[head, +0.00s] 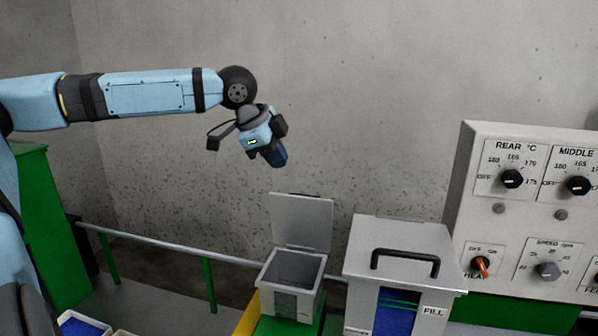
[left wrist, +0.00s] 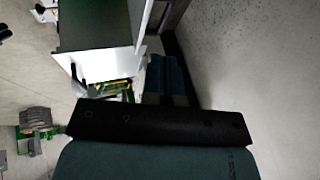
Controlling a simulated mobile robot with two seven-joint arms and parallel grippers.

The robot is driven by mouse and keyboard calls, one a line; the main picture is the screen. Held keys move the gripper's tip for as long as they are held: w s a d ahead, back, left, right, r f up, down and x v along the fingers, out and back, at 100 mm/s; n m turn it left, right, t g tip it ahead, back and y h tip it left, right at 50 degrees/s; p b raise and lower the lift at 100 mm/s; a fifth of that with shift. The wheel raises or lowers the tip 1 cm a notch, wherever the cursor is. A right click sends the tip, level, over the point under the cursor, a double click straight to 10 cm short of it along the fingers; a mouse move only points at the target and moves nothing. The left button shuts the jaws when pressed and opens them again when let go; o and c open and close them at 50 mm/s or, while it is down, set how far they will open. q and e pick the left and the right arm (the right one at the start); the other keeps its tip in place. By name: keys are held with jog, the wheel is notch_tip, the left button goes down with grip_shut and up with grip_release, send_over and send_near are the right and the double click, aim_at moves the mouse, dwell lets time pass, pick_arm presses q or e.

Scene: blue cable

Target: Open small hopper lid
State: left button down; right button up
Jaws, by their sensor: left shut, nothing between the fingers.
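The small hopper (head: 266,278) is a grey open-topped box standing in the lower middle of the head view. Its lid (head: 301,222) stands upright at the back edge of the box, so the hollow inside shows. My left gripper (head: 279,159) is above the lid and apart from it, pointing down and slightly right. Its fingers are shut and empty; they also show in the left wrist view (left wrist: 168,78). The small hopper cannot be made out clearly in the left wrist view. My right gripper is not in view.
Right of the small hopper stands a larger hopper (head: 361,300) marked FILL, its lid (head: 400,240) closed under a black handle (head: 405,261). A control panel (head: 522,219) with knobs stands farther right. A grey rail (head: 180,247) runs behind on the left. Blank wall is behind my gripper.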

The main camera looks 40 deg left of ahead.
pick_arm(q)
jog(key=f, duration=0.1)
send_over(303, 218)
jog(key=a, duration=0.3)
notch_tip(303, 218, down, 8)
jog(key=shift+w+r, duration=0.25)
jog(key=shift+w, duration=0.15)
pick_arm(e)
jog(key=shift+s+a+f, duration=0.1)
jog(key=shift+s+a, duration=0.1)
pick_arm(q)
jog(key=shift+r, duration=0.1)
jog(key=w+p, duration=0.1)
jog(key=w+a+p, duration=0.1)
jog(key=p, duration=0.1)
jog(key=shift+w+f, duration=0.15)
jog(key=shift+f, duration=0.05)
jog(key=shift+w+a+f, duration=0.1)
jog(key=shift+w+a, duration=0.05)
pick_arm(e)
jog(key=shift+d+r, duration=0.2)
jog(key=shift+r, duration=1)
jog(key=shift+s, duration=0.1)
